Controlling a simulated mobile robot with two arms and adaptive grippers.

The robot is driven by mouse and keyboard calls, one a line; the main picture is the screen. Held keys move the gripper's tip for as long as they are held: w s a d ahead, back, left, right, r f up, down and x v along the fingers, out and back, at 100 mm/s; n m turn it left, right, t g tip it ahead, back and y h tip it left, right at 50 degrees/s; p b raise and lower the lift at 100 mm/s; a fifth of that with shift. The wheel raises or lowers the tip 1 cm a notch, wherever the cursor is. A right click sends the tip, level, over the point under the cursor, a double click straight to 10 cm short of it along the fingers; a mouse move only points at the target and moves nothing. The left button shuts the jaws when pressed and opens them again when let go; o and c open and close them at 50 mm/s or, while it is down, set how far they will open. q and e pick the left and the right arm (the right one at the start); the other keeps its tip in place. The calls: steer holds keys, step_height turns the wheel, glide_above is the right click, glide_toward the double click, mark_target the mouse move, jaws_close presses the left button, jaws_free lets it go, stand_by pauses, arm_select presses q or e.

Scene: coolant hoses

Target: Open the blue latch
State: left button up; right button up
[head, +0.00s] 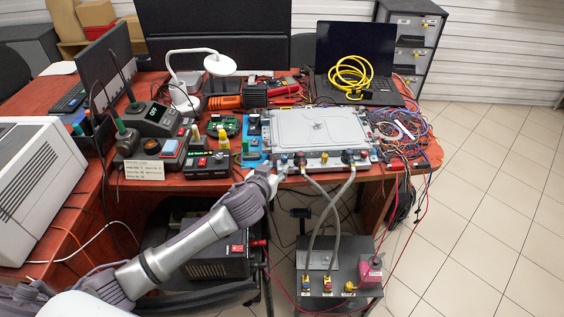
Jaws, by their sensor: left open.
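A grey metal box (318,129) with a ribbed lid lies on the red table. Its front edge carries small coloured fittings, with a blue one (284,158) near the left end and a red one (300,159) beside it. My left gripper (281,172) is open at the front left of the box, close to the blue fitting. Whether it touches the fitting is too small to tell. Two grey hoses (340,205) run from the box front down to a grey unit (342,301) below. A blue piece (306,283) also shows on that unit. My right gripper is out of view.
A power supply (160,121), a small black box with switches (207,164) and a green circuit board (227,125) stand left of the box. A laptop (355,50) with a yellow cable (350,75) is behind. Tangled wires (400,125) crowd the right. The tiled floor at right is clear.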

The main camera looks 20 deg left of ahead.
mark_target(283, 160)
arm_select(q)
steer(key=x, duration=0.6)
steer(key=shift+f, duration=0.1)
steer(key=shift+w+f, duration=0.2)
steer(key=shift+w, duration=0.3)
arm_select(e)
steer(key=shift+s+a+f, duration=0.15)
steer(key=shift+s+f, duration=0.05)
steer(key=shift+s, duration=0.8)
